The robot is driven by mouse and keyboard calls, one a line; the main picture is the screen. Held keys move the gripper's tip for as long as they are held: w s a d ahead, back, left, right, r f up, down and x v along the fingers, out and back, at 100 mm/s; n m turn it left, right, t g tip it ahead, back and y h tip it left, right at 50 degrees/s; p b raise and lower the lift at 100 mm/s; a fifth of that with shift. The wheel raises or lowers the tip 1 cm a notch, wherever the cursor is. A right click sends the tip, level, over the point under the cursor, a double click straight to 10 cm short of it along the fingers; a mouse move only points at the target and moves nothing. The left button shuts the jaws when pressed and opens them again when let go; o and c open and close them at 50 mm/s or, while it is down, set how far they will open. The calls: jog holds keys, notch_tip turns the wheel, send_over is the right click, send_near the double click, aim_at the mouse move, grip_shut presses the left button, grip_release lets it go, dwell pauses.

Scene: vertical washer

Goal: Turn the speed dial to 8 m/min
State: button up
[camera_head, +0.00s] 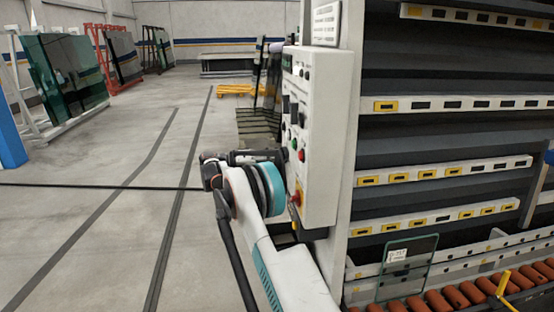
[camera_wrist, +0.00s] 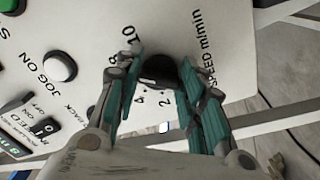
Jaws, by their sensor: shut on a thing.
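The speed dial (camera_wrist: 162,70) is a round black knob on the white control panel (camera_head: 322,150). In the wrist view its printed scale shows 2, 4, 8 and 10 with "SPEED m/min" beside it; the 6 is hidden behind a finger. A pale mark on the knob faces the lower left, roughly between 4 and the hidden part of the scale; its exact reading is unclear. My gripper (camera_wrist: 158,95) has its teal-padded fingers closed on both sides of the dial. In the head view my arm reaches the panel's left face and hides the dial.
A white JOG ON button (camera_wrist: 60,66), a green button (camera_wrist: 10,6) and a switch (camera_wrist: 45,127) are near the dial. A red knob (camera_head: 296,197) sits low on the panel. The washer's dark slats and orange rollers (camera_head: 440,299) are right; open floor lies left.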

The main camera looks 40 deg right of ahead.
jog(key=shift+f+m, duration=0.15)
jog(key=shift+m, duration=0.35)
jog(key=o, duration=1.1)
jog(key=v, duration=1.2)
